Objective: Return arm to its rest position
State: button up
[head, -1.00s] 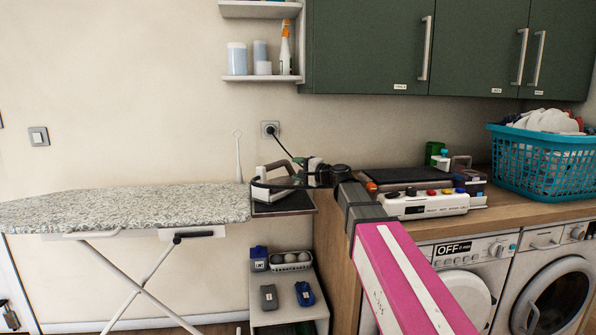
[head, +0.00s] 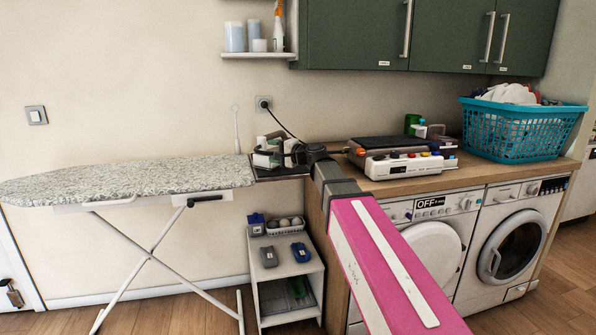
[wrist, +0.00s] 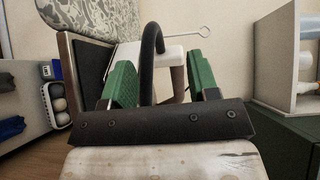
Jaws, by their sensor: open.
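My arm, pink with a white stripe, reaches from the lower right of the head view to my gripper (head: 272,148). The gripper is beside the right end of the ironing board (head: 120,180), over a dark rest plate (head: 284,173). A pale iron (head: 264,160) shows partly there, mostly hidden by the gripper. In the wrist view my gripper (wrist: 160,82) has two green fingers set apart. A black cord loop and a pale body, likely the iron, show between or behind them; contact cannot be told.
A counter (head: 400,185) on the right bears a white control box (head: 403,165) and a blue basket (head: 520,130). Green cabinets (head: 350,35) hang above. A low white shelf unit (head: 285,268) with small items stands below the gripper. Floor at the lower right is clear.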

jog(key=s+d+f+n+g+h, duration=0.1)
jog(key=s+d+f+g+h, duration=0.15)
jog(key=s+d+f, duration=0.65)
jog(key=d+f+n+g+h, duration=0.2)
jog(key=d+f+h, duration=0.15)
jog(key=f, duration=1.05)
jog(key=s+d+f+n+g+h, duration=0.15)
jog(key=s+d+f+h, duration=0.3)
jog(key=f, duration=0.75)
jog(key=s+d+f+n+g+h, duration=0.1)
jog(key=s+d+f+h, duration=0.3)
jog(key=s+d+f, duration=0.4)
jog(key=shift+s+d+g, duration=0.85)
jog(key=shift+d+g, duration=0.05)
jog(key=shift+d, duration=0.05)
jog(key=shift+f, duration=0.1)
